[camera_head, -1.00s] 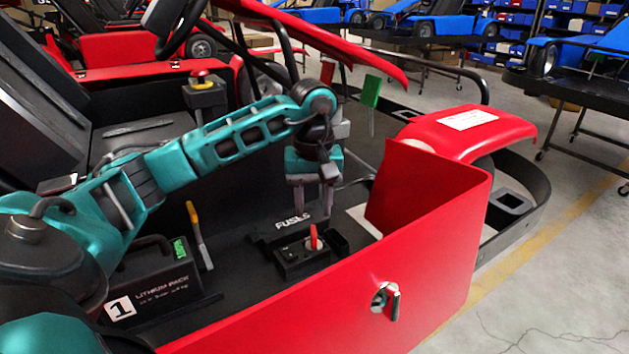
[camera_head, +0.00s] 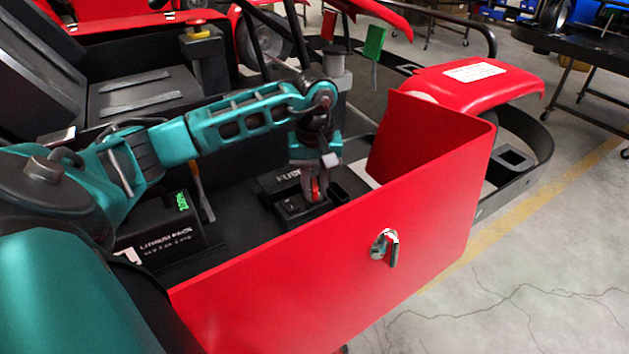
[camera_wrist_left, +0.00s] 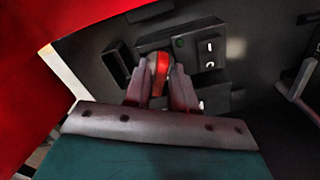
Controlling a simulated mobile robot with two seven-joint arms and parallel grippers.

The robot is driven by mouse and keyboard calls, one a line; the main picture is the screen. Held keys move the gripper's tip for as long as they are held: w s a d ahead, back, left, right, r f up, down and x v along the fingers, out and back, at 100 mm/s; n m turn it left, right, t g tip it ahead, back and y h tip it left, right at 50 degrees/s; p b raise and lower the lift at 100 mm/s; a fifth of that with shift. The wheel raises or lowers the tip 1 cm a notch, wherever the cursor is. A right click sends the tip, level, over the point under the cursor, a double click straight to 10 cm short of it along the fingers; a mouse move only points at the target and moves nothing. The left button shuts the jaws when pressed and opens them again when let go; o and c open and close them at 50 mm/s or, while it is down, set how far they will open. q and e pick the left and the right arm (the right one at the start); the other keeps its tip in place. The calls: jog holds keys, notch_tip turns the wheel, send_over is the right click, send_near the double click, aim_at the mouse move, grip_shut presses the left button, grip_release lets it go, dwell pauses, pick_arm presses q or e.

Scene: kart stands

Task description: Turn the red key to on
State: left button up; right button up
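The red key (camera_head: 315,188) stands up from a small black switch box (camera_head: 292,213) on the kart floor, behind the red side panel. My left gripper (camera_head: 316,192) reaches down over it, with a finger on each side. In the left wrist view the red key (camera_wrist_left: 159,72) sits between the two fingertips (camera_wrist_left: 160,88), which look closed against it. The fingers hide part of the key and its base. A rocker switch (camera_wrist_left: 209,48) with white marks shows beside the key. My right gripper is not in view.
The red side panel (camera_head: 345,265) with a silver latch (camera_head: 385,247) rises in front of the box. The lithium pack (camera_head: 160,235) and a yellow-handled lever (camera_head: 200,190) stand left of it. A fuse box (camera_head: 285,180), partly covered, lies just behind. A green tag (camera_head: 375,42) hangs behind.

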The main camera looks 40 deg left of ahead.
pick_arm(q)
grip_shut()
jog(key=shift+m+b, duration=0.35)
jog(key=shift+m, duration=0.05)
jog(key=m+b, duration=0.1)
jog(key=m, duration=0.2)
jog(key=shift+f, duration=0.1)
jog(key=shift+c, duration=0.3)
grip_release()
jog(key=o, duration=0.5)
